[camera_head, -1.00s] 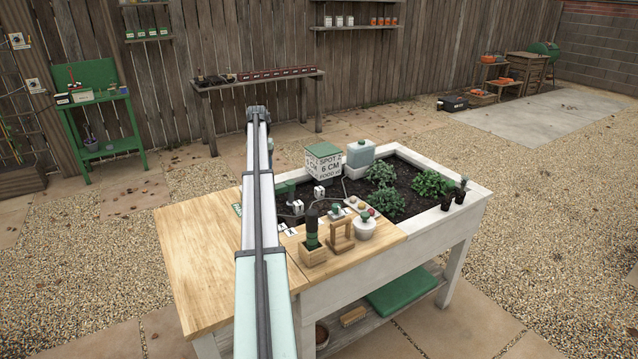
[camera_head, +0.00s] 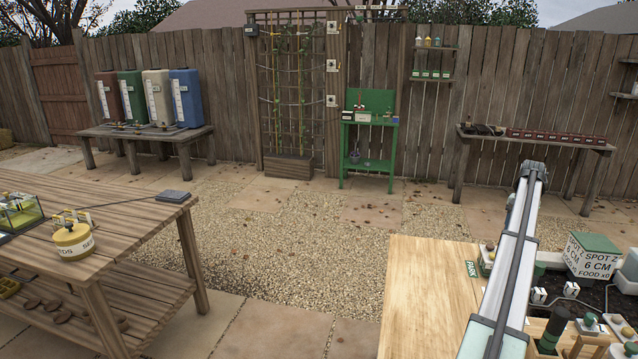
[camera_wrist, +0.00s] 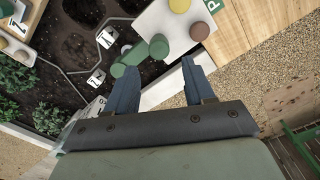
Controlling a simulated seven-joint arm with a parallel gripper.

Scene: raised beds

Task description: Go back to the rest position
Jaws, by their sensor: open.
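My gripper (camera_wrist: 158,66) is open and empty in the wrist view, its two blue-grey fingers apart. Beyond the fingers are a green cylindrical piece (camera_wrist: 158,46) and a white board (camera_wrist: 178,28) at the edge of the planter's dark soil (camera_wrist: 75,45). I cannot tell the height above them. In the head view my arm crosses the lower right, over the raised bed's wooden top (camera_head: 425,295); the fingers cannot be made out there. A green PARK label (camera_head: 472,268) lies on that top, left of my arm.
A white box with a green lid (camera_head: 592,258) stands in the bed, right of my arm. A slatted table (camera_head: 130,235) is at left, with open gravel (camera_head: 300,250) between.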

